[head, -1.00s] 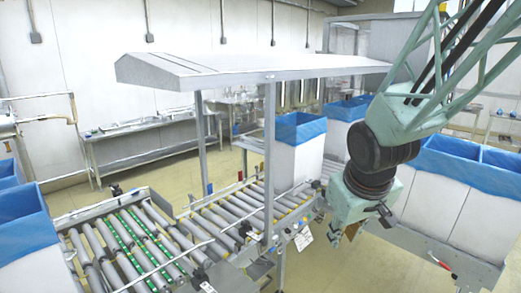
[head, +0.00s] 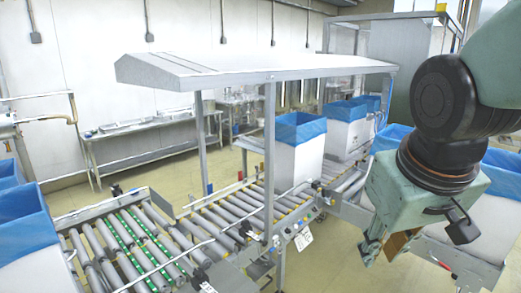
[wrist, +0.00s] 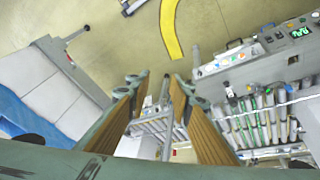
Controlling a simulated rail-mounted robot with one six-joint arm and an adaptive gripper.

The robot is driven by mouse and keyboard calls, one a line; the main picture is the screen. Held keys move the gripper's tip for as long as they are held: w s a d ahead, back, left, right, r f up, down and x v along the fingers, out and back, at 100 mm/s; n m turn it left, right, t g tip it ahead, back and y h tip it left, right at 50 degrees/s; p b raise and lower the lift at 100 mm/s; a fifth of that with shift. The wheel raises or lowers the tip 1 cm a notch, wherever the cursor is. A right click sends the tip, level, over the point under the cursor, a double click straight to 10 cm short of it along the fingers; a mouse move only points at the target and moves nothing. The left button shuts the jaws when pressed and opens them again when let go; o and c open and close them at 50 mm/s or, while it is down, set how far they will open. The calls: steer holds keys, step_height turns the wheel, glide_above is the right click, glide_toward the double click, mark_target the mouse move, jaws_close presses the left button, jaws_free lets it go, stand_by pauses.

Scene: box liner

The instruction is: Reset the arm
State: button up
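My gripper (head: 385,248) hangs at the right side of the head view, pointing down, in front of the white boxes on the right. In the wrist view its two brown-padded fingers (wrist: 160,95) stand apart with a gap between them. Nothing is held in that gap; the floor and part of the conveyor frame show through it. My arm's dark wrist joints and pale green links fill the upper right of the head view.
A roller conveyor (head: 215,222) runs under a grey canopy (head: 250,68). A white box with a blue liner (head: 297,150) stands on it. More lined boxes (head: 483,210) stand behind my gripper, and another (head: 25,240) at left. Open floor shows below my gripper.

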steer(key=s+a+r+m, duration=0.1)
steer(key=s+r, duration=0.2)
steer(key=s, duration=1.2)
steer(key=shift+s+a+r+y, duration=0.15)
steer(key=shift+a+y, duration=0.2)
steer(key=shift+y, duration=0.05)
stand_by(1.5)
step_height(320, 180, down, 12)
steer(key=b, duration=1.2)
steer(key=shift+f, duration=0.25)
steer(key=shift+r, duration=0.1)
